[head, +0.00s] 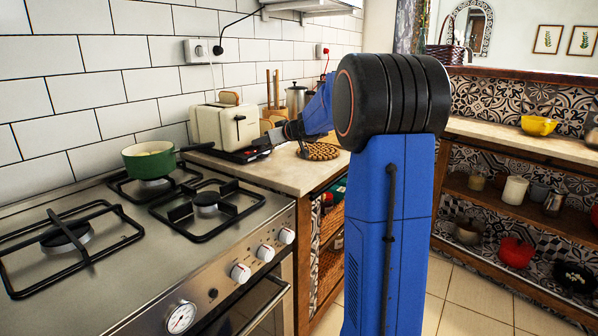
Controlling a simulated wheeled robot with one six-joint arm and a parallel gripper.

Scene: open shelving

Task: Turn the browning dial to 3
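A cream toaster (212,127) stands on the counter left of my arm, with a slice of bread (229,97) showing at its top. A small dark lever (239,118) shows on its right end face. I cannot make out the browning dial or its setting; it is too small or hidden. My gripper (262,142) is low beside the toaster's right end. Its fingers are dark and small, and I cannot tell whether they are open or touching the toaster.
A green pot (149,162) sits on the back burner of the gas stove (60,280), its handle reaching toward the toaster. Open shelving (520,205) stands at the right.

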